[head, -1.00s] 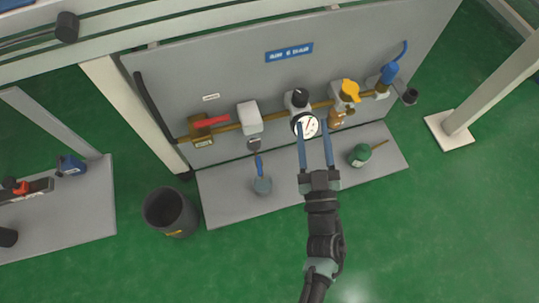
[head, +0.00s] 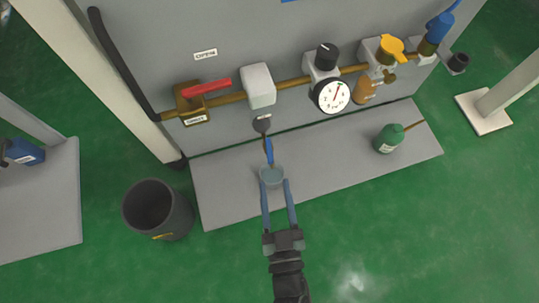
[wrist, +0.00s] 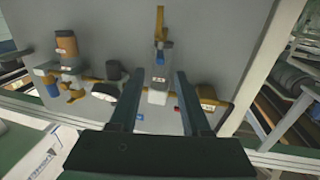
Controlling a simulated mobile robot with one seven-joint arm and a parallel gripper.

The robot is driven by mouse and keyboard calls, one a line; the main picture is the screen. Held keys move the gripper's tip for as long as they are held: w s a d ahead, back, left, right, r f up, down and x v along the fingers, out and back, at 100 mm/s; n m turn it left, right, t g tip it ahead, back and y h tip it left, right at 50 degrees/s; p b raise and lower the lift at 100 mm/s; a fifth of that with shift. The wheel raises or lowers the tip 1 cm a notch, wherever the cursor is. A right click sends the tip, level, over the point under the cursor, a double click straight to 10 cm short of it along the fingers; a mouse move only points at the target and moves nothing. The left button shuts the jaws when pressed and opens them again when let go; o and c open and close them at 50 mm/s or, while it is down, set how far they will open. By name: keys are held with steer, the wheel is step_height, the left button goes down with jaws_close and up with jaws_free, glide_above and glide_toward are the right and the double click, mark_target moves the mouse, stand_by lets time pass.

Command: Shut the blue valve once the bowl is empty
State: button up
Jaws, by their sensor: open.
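A white filter block (head: 258,85) sits on the brass pipe of the grey panel. Below it hangs a small dark grey part (head: 262,124), perhaps the bowl; its contents cannot be made out.
Along the pipe are a red lever valve (head: 206,87), a gauge (head: 332,95) with a black knob, a yellow valve (head: 391,45) and a blue fitting (head: 439,27). A green bottle (head: 389,138) stands on the shelf (head: 335,160). A dark bin (head: 158,209) is at left.

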mark_target(270, 156)
steer(key=w+b, duration=0.1)
steer(key=w, duration=0.2)
steer(key=w+b, duration=0.1)
steer(key=w, duration=0.1)
steer(key=w+a+b, duration=0.1)
steer(key=w, duration=0.2)
steer(key=shift+w+a, duration=0.1)
steer(key=shift+w, duration=0.2)
jaws_close()
